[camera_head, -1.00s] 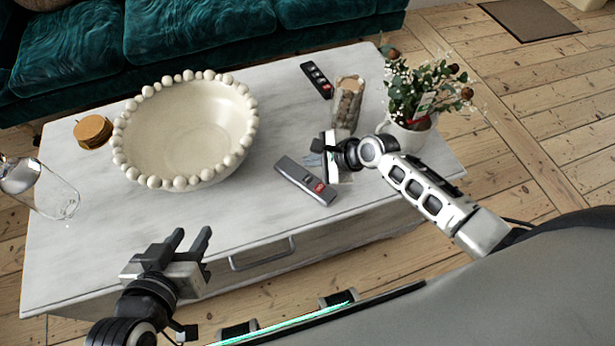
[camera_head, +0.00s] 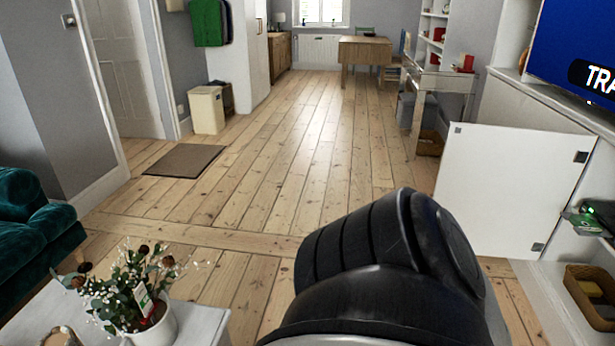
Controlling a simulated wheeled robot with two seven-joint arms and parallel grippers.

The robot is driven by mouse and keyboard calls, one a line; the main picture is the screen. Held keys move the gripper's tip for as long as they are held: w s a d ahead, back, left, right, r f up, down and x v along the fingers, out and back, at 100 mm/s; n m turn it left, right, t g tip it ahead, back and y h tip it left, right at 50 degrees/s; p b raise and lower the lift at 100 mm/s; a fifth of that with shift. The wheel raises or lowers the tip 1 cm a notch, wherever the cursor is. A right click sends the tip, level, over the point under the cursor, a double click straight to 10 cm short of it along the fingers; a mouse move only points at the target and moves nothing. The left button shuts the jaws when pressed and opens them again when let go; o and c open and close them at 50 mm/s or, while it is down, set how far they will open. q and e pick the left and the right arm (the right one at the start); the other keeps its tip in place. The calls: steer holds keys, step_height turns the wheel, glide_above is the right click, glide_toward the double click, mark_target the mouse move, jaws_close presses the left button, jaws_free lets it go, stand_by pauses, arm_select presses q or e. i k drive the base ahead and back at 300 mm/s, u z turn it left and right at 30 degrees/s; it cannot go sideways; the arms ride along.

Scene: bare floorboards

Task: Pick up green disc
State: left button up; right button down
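A small green thing (camera_head: 583,221) shows at the right edge, on a shelf of the white cabinet, beside a dark box-like object. It is too small and partly cut off to tell whether it is a disc. Neither of my grippers is in the picture. A large dark, ribbed part, likely of my own arm, fills the lower middle and hides the floor behind it.
An open white cabinet door (camera_head: 505,188) stands out into the room at right. A wicker basket (camera_head: 592,300) sits on the lower shelf. A white table (camera_head: 40,310) with a potted plant (camera_head: 135,290) is at lower left. The middle floorboards (camera_head: 300,130) are clear.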

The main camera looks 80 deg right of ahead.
mark_target(584, 223)
steer(key=z, duration=3.65)
